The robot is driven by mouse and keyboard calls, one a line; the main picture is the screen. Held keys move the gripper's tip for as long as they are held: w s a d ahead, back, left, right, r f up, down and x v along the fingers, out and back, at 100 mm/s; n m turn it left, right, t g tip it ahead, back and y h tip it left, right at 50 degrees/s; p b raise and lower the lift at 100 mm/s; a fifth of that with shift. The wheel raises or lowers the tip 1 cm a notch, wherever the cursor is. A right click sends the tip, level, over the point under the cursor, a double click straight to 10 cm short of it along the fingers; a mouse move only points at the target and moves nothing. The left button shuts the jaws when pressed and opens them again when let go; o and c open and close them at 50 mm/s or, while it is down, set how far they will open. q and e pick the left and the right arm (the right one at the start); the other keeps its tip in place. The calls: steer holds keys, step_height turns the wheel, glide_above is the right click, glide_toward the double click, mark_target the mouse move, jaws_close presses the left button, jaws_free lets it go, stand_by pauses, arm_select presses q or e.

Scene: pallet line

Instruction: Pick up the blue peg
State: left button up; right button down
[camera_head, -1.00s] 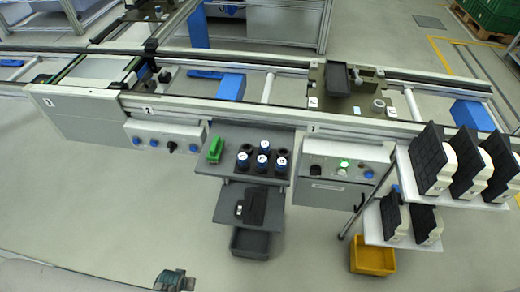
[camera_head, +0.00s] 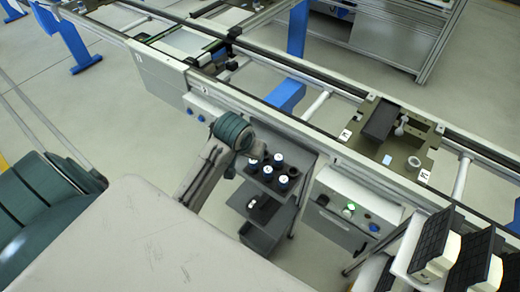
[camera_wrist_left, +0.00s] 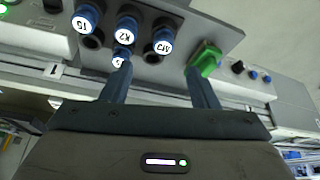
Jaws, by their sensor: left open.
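Several blue pegs with white labelled tops stand upright on a grey shelf (camera_head: 303,153). In the head view they are the back peg (camera_head: 278,159), the left peg (camera_head: 254,164), the middle peg (camera_head: 267,173) and the front peg (camera_head: 283,182). The left wrist view shows labelled pegs at its top (camera_wrist_left: 86,18), (camera_wrist_left: 127,28) and (camera_wrist_left: 162,40). Another peg (camera_wrist_left: 120,54) is partly hidden behind a finger. My left gripper (camera_wrist_left: 161,88) is open and empty, its fingers pointing at the shelf. A green object (camera_wrist_left: 206,58) lies by the right-hand finger. My right gripper is not in view.
Empty dark holders (camera_wrist_left: 152,58) sit among the pegs. A lower shelf (camera_head: 262,208) holds a black part. The conveyor rail (camera_head: 300,130) runs behind the shelf. A control box (camera_head: 345,205) and a rack with black-faced parts (camera_head: 440,245) stand to the right.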

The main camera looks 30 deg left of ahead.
mark_target(253, 162)
arm_select(q)
steer(key=p+x, duration=0.1)
steer(key=x, duration=0.1)
steer(key=p+x, duration=0.1)
steer(key=x, duration=0.2)
steer(key=p+x, duration=0.1)
steer(key=x, duration=0.1)
steer(key=shift+w+a+f, duration=0.2)
steer(key=shift+a+f, duration=0.1)
steer(key=shift+w+f, duration=0.2)
steer(key=shift+f, duration=0.35)
steer(key=c, duration=1)
steer(key=shift+c, duration=0.3)
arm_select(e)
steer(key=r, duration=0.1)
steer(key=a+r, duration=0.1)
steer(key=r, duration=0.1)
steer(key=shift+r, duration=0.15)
arm_select(q)
steer(key=shift+r, duration=0.1)
